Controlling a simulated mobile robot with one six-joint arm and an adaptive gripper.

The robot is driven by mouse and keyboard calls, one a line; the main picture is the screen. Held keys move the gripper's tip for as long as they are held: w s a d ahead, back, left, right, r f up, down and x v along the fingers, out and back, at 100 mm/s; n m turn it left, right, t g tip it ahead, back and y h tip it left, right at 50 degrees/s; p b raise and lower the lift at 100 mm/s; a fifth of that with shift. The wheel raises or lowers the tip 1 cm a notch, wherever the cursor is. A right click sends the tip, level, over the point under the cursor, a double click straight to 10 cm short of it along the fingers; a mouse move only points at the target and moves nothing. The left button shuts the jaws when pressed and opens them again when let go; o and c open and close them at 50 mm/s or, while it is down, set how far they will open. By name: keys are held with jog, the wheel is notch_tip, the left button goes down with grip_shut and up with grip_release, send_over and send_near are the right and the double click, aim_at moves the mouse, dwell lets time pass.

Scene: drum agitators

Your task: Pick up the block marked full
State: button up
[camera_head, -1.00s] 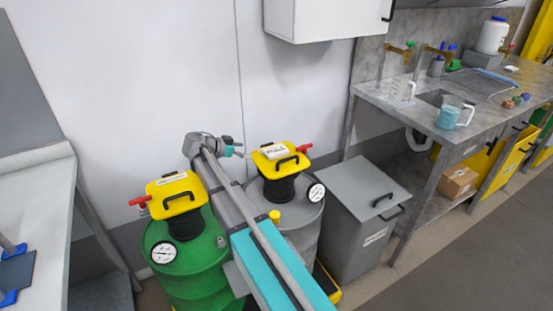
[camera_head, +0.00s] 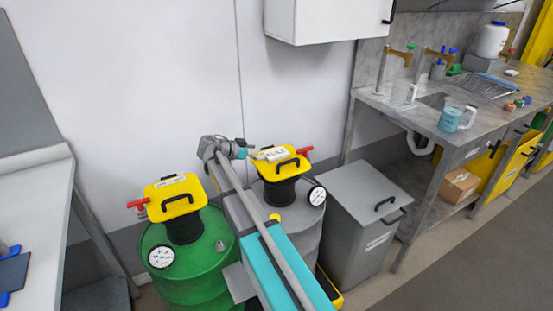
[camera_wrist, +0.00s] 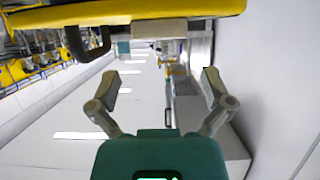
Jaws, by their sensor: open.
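The white block marked full (camera_head: 276,154) lies on the yellow lid (camera_head: 264,170) of the grey drum. In the wrist view a pale block (camera_wrist: 158,30) shows against the edge of a yellow lid (camera_wrist: 190,9), ahead of my fingers and between their lines; its marking is not visible there. My gripper (camera_wrist: 160,86) is open and empty, its two fingers apart. In the head view my gripper (camera_head: 252,153) is just left of the block, close to it; I cannot tell whether they touch.
A green drum (camera_head: 195,270) with a yellow lid (camera_head: 160,190) and red handle stands left of the arm. A grey bin (camera_head: 360,200) stands to the right. A bench (camera_head: 430,125) with a sink, jugs and bottles is further right. A white cabinet (camera_head: 325,18) hangs above.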

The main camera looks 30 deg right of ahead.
aim_at(276, 153)
jog(key=shift+b+x, duration=0.4)
jog(key=shift+x, duration=1.25)
jog(key=shift+d+f, duration=0.1)
jog(key=shift+b+x, duration=0.9)
jog(key=shift+x, duration=1.6)
jog(key=c, duration=1)
